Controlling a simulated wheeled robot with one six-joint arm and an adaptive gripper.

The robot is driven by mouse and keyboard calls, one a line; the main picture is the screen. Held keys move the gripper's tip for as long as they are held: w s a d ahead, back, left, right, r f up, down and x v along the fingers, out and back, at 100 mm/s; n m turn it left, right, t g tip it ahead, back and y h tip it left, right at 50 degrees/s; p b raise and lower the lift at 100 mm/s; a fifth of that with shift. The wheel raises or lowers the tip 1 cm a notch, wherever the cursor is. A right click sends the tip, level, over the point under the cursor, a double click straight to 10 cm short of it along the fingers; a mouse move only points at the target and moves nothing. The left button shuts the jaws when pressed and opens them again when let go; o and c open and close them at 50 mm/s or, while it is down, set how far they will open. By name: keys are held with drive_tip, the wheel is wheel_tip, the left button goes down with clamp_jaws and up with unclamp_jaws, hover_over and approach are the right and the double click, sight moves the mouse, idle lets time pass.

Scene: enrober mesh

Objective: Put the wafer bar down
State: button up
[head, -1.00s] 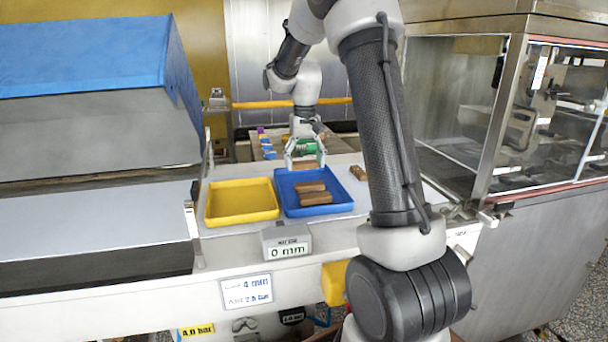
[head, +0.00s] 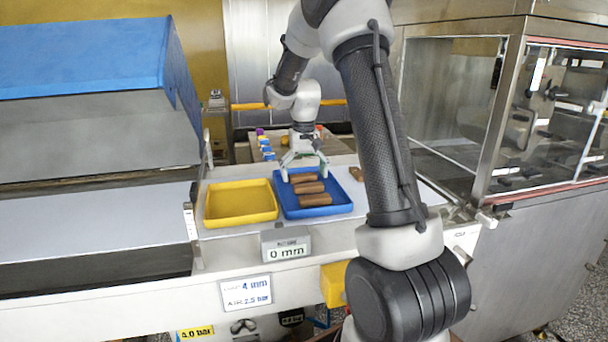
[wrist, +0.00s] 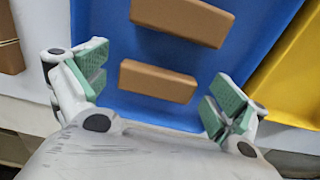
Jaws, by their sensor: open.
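The wafer bar (head: 303,178) is brown and lies flat at the back of the blue tray (head: 333,208), behind two similar bars (head: 309,187). My gripper (head: 304,170) is open above the back of the tray, with nothing held. In the wrist view the wafer bar (wrist: 158,81) lies on the blue floor between and just beyond the spread green-padded fingers (wrist: 157,84), apart from both. Another bar (wrist: 183,18) lies parallel to it, with a gap between.
An empty yellow tray (head: 240,203) stands left of the blue one. A loose brown bar (head: 357,173) lies on the white surface to the right. A grey block reading 0 mm (head: 287,247) stands in front. A glass-sided machine (head: 465,95) is at the right.

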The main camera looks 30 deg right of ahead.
sight(304, 177)
drive_tip(key=shift+r, duration=0.1)
wheel_tip(304, 177, up, 12)
drive_tip(key=s+a+r+t, duration=0.1)
drive_tip(key=s+a+r, duration=0.1)
drive_tip(key=s+r, duration=0.35)
drive_tip(key=s+a+f+n+t, duration=0.1)
drive_tip(key=s+a+f, duration=0.1)
drive_tip(key=s, duration=1)
drive_tip(key=s+a+f+n+t, duration=0.2)
drive_tip(key=s+a, duration=0.1)
drive_tip(key=s, duration=1)
drive_tip(key=shift+s+f, duration=0.2)
drive_tip(key=shift+f, duration=0.1)
